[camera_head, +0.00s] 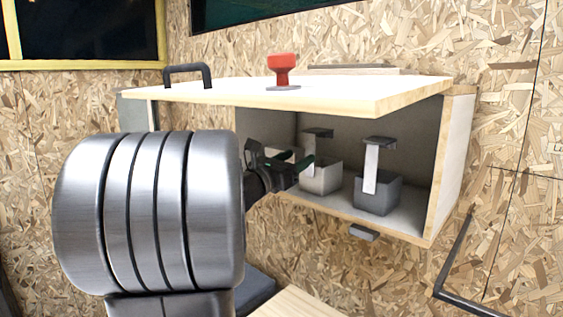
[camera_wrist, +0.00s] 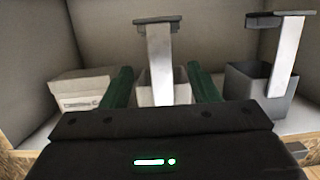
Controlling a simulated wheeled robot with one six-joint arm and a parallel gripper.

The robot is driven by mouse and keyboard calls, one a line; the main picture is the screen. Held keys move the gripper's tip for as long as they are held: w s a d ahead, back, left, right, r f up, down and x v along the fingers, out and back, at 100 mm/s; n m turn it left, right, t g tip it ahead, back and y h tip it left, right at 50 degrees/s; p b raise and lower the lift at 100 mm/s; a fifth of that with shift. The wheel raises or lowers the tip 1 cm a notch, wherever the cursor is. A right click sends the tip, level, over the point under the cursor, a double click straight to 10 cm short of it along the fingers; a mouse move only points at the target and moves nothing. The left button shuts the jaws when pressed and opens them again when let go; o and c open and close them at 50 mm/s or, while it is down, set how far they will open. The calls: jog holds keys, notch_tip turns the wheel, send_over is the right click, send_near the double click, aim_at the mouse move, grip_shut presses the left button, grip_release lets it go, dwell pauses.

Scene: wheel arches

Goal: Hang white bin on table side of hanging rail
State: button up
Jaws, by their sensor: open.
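The white bin (camera_head: 321,180) stands inside the open wooden cabinet. It has a tall pale strip with a dark flat hook on top, and also shows in the wrist view (camera_wrist: 180,91). My gripper (camera_head: 296,168) reaches into the cabinet at the bin's left. In the wrist view, its green fingers (camera_wrist: 161,86) are open, one on each side of the bin's strip and front. I cannot tell whether they touch it. A dark angled bar (camera_head: 460,250) at the lower right may be the hanging rail; the table side cannot be told.
A grey bin (camera_head: 378,194) of like shape stands close on the right. A white labelled box (camera_wrist: 82,92) is on the left in the wrist view. The cabinet top (camera_head: 340,95) hangs over my gripper and carries a red-handled stamp (camera_head: 282,68). A pale wooden surface (camera_head: 295,304) shows below.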

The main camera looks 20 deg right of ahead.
aim_at(309, 150)
jog(key=x, duration=0.4)
jog(key=shift+d+f, duration=0.1)
jog(key=shift+x, duration=1.2)
jog(key=c, duration=1.1)
